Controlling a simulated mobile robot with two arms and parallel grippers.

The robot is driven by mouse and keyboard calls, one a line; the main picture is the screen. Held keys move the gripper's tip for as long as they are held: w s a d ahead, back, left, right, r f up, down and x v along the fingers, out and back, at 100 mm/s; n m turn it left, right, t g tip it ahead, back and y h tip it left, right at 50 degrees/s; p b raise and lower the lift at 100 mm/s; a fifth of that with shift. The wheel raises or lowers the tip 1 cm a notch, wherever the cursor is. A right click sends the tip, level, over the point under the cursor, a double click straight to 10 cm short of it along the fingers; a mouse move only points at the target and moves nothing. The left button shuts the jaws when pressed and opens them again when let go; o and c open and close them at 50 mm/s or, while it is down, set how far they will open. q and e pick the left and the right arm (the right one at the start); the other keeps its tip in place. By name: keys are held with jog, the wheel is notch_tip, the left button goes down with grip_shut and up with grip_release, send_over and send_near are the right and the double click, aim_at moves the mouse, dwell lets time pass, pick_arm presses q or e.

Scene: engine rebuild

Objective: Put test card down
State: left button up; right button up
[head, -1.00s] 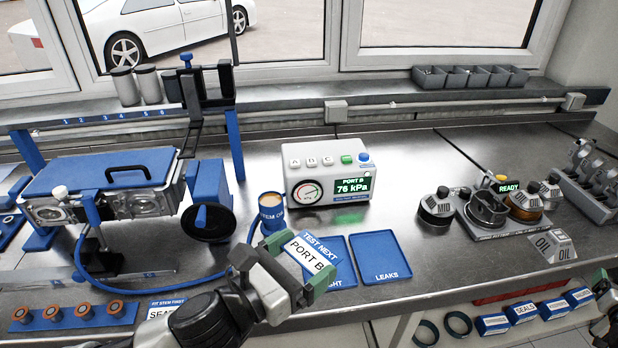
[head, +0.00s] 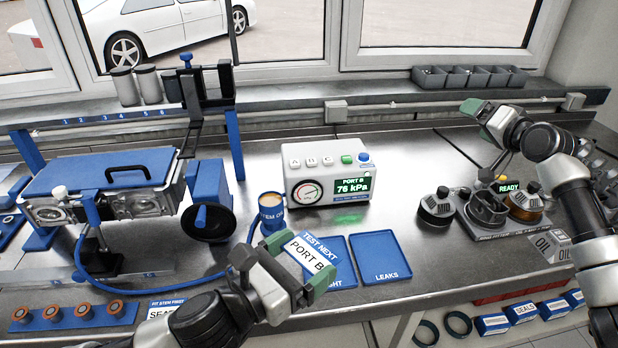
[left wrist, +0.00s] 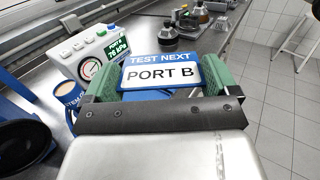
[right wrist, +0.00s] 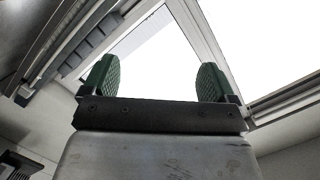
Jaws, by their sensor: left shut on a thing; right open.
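The test card (head: 309,254) is blue and white and reads "TEST NEXT" and "PORT B". My left gripper (head: 297,269) is shut on it, above the blue trays at the bench front. In the left wrist view the card (left wrist: 161,72) sits between the green fingertips, its text facing the camera. Behind it, a blue tray (head: 345,280) with a label ending in "GHT" is partly hidden. My right gripper (head: 479,113) is open and empty, raised over the back right of the bench; the right wrist view shows bare fingers (right wrist: 157,85) against the window.
The blue LEAKS tray (head: 381,249) is empty, right of the card. The tester (head: 326,172) behind reads "PORT B 76 kPa". A blue cup (head: 271,207) stands left of the card. Bench between tester and pots is clear.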

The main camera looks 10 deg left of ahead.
jog(key=s+a+r+n+g+y, duration=0.2)
jog(key=a, duration=0.6)
jog(key=s+a+r+n+g+y, duration=0.1)
jog(key=s+a+r+n+g, duration=0.15)
jog(key=a, duration=0.45)
pick_arm(q)
jog(key=shift+a, duration=0.1)
pick_arm(e)
jog(key=n+g+h, duration=1)
send_over(309, 252)
jog(key=shift+m+y, duration=0.25)
jog(key=shift+y, duration=0.05)
notch_tip(309, 252, down, 12)
jog(key=shift+r, duration=0.2)
